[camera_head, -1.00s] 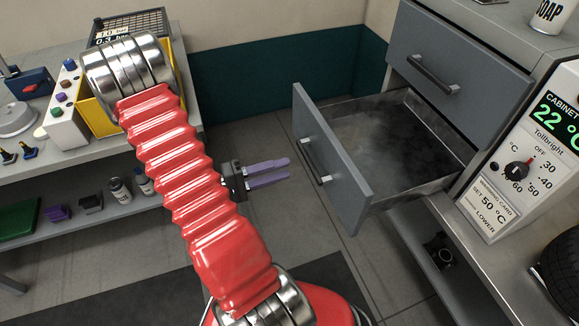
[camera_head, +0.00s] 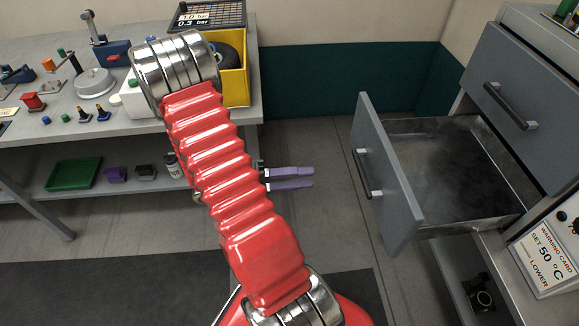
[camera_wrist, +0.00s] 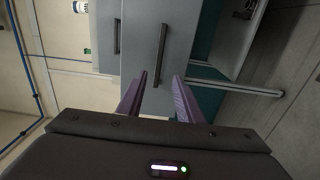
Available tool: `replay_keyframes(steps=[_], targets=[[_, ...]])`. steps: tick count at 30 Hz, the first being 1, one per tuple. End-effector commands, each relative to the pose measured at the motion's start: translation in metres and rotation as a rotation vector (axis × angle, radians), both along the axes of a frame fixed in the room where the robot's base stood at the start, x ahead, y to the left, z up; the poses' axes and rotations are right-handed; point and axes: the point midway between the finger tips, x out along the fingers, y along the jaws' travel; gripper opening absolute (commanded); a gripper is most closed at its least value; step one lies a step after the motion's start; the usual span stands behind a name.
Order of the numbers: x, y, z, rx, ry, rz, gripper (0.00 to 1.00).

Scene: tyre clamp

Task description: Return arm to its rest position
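My red bellows arm (camera_head: 215,160) rises from the bottom of the head view and leans up and left. My gripper (camera_head: 312,178) shows to the right of the arm, in front of the floor, its purple fingers pointing right toward the open drawer. In the wrist view the two purple fingers of my gripper (camera_wrist: 160,92) are apart with nothing between them. A grey drawer front with a dark handle (camera_wrist: 161,55) lies beyond the fingertips, apart from them.
The open drawer (camera_head: 390,185) juts out of the grey cabinet at right. A workbench (camera_head: 60,140) stands at left, with a yellow bin (camera_head: 236,85) and a lower shelf holding a green tray (camera_head: 74,174). Clear floor lies between bench and drawer.

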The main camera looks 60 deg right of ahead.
Motion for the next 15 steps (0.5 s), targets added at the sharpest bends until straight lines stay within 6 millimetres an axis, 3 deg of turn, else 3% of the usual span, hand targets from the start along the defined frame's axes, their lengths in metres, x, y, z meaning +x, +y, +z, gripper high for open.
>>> replay_keyframes(steps=[15], targets=[[-0.0001,-0.0003,-0.0012,0.039,0.021,0.001,0.33]])
